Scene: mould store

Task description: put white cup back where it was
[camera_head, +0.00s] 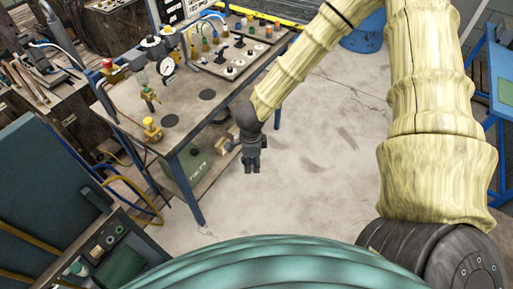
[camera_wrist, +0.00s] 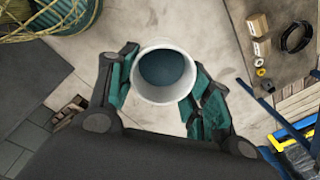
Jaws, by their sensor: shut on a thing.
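The white cup (camera_wrist: 163,93) is seen from above in the wrist view, its round mouth facing the camera. Its inside looks dark blue at the bottom; I cannot tell if that is liquid. The teal fingers of my gripper (camera_wrist: 165,76) are closed on it from both sides. In the head view, my gripper (camera_head: 251,162) hangs pointing down over bare floor, just right of the workbench (camera_head: 125,112). The cup cannot be made out in the head view.
The workbench carries a pressure gauge (camera_head: 166,66), brass valves (camera_head: 152,128) and a panel of knobs. Wooden blocks (camera_wrist: 257,25) and a black coil (camera_wrist: 297,37) lie on a surface at the wrist view's upper right. The concrete floor (camera_head: 320,160) is clear.

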